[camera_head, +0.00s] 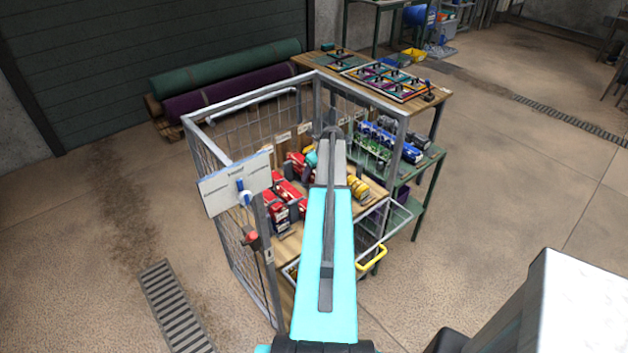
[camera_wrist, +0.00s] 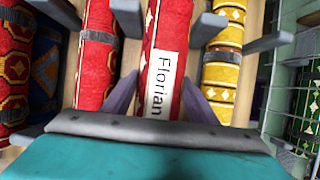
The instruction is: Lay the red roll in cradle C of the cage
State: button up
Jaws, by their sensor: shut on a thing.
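My gripper (camera_wrist: 160,95) is shut on a red roll (camera_wrist: 170,40) with a white tag reading "Florian", one finger on each side of it. In the head view the teal part of my gripper (camera_head: 311,157) shows inside the cage (camera_head: 190,145), partly hidden by my arm. The held roll is over or in the gap between grey cradle posts; I cannot tell whether it touches the wooden shelf. A strapped red roll (camera_wrist: 97,50) lies to its left and a yellow patterned roll (camera_wrist: 224,60) to its right. The cradle letters are not readable.
A red patterned roll (camera_wrist: 12,60) and a blue patterned one (camera_wrist: 45,75) lie farther left. Grey posts (camera_wrist: 207,28) stand close around the held roll. The cage's mesh walls and a white sign board (camera_head: 235,184) are nearby. A green rack (camera_head: 430,160) stands right of the cage.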

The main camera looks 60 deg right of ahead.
jog(key=shift+f+p, duration=0.6)
jog(key=shift+f, duration=1.25)
jog(key=shift+f, duration=0.1)
jog(key=o, duration=1.6)
jog(key=shift+o, duration=0.2)
jog(key=shift+b+v, duration=1.6)
jog(key=shift+v, duration=4.55)
